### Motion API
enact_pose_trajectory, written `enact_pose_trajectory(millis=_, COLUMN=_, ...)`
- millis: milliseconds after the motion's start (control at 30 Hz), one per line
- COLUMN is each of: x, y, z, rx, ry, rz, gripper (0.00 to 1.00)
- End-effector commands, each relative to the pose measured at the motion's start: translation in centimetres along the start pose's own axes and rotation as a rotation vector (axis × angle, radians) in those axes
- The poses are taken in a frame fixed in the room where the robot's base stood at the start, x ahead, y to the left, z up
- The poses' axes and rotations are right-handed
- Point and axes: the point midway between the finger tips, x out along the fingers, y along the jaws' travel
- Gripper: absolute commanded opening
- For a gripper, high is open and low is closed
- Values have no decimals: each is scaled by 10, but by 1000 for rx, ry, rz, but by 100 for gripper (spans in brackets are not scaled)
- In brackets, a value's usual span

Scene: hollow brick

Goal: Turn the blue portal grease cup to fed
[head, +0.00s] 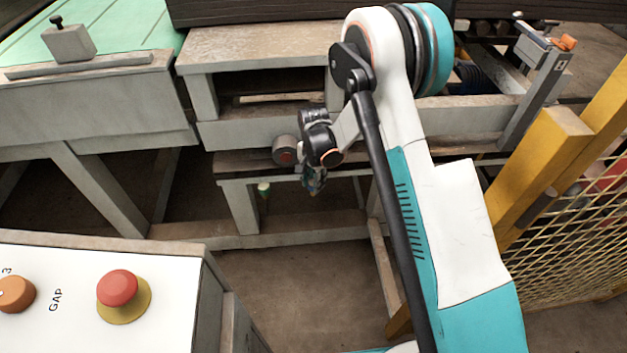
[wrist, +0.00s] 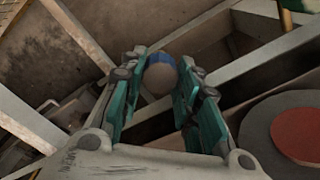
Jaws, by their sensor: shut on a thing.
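The blue portal grease cup (wrist: 160,77) shows in the wrist view as a rounded grey-brown cap with a blue band at its upper right. It sits between the fingertips of my gripper (wrist: 164,70), which is shut on it with a teal finger on each side. In the head view my gripper (head: 314,180) points down at the front of the grey frame, below its upper beam. The cup cannot be made out there, as the gripper and wrist cover it. Any fed marking is not visible.
A round grey part with a red face (head: 286,151) is close left of my wrist; its red disc (wrist: 302,137) fills the wrist view's right side. A small white-and-green piece (head: 264,188) is left of the gripper. A yellow post and mesh fence (head: 560,230) stand right.

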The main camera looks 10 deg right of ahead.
Motion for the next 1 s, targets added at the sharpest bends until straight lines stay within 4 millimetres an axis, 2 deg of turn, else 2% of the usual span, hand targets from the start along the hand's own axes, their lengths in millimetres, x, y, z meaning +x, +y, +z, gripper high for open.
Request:
enact_pose_trajectory(millis=267, x=0, y=0, z=0, rx=0, ry=0, rz=-1, gripper=6)
enact_pose_trajectory(millis=300, x=0, y=0, z=0, rx=0, ry=0, rz=-1, gripper=39)
enact_pose_trajectory(millis=367, x=0, y=0, z=0, rx=0, ry=0, rz=-1, gripper=51)
enact_pose_trajectory(millis=767, x=0, y=-1, z=0, rx=-30, ry=1, rz=-2, gripper=51)
enact_pose_trajectory(millis=1000, x=0, y=-1, z=0, rx=-229, ry=1, rz=-2, gripper=51)
